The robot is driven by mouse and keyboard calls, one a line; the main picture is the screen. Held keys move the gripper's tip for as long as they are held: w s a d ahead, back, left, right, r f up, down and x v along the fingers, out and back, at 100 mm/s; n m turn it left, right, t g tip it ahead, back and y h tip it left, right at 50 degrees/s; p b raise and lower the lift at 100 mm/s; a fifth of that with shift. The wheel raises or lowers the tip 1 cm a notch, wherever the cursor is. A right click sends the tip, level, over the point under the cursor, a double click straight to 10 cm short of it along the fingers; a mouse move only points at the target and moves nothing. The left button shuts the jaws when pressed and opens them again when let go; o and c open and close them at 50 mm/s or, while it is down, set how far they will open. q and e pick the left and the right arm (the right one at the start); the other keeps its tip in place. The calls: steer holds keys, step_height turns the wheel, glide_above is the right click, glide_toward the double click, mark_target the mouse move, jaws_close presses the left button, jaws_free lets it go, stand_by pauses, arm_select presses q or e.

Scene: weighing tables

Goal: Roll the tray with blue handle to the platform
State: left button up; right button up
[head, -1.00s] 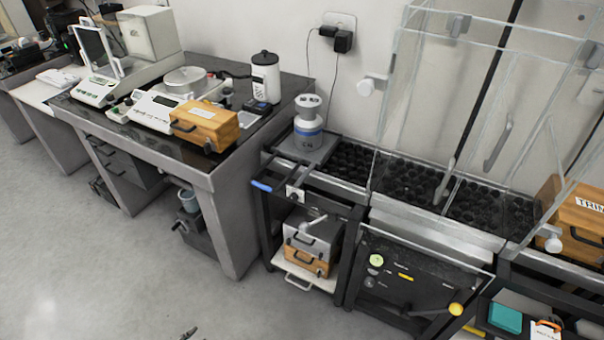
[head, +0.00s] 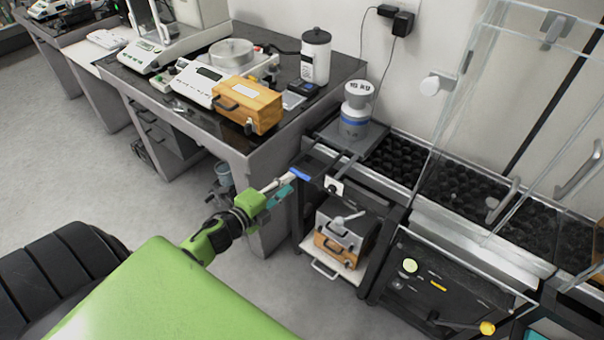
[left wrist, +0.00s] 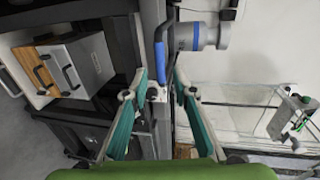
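The tray (head: 374,147) is a grey plate with a blue handle (head: 300,174) at its near left end. It carries a silver cylindrical weight (head: 356,112) with a blue band. My left gripper (head: 283,186) is open just left of the handle, apart from it as far as I can tell. In the left wrist view the teal-padded fingers of the gripper (left wrist: 159,94) are spread, and the blue handle (left wrist: 160,60) lies just beyond the gap between their tips. A black roller-like surface (head: 402,168) extends right of the tray; I cannot tell whether it is the platform. My right gripper is not in view.
Clear panels (head: 480,130) stand around the black surface. Below the tray, a shelf holds a metal-and-wood box (head: 340,240). The weighing table (head: 240,148) at left carries a wooden box (head: 248,105) and scales. Floor at left is open.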

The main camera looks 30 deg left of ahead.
mark_target(301, 175)
arm_select(q)
steer(key=x, duration=0.7)
steer(key=shift+w+d, duration=0.1)
steer(key=shift+w, duration=0.1)
jaws_close()
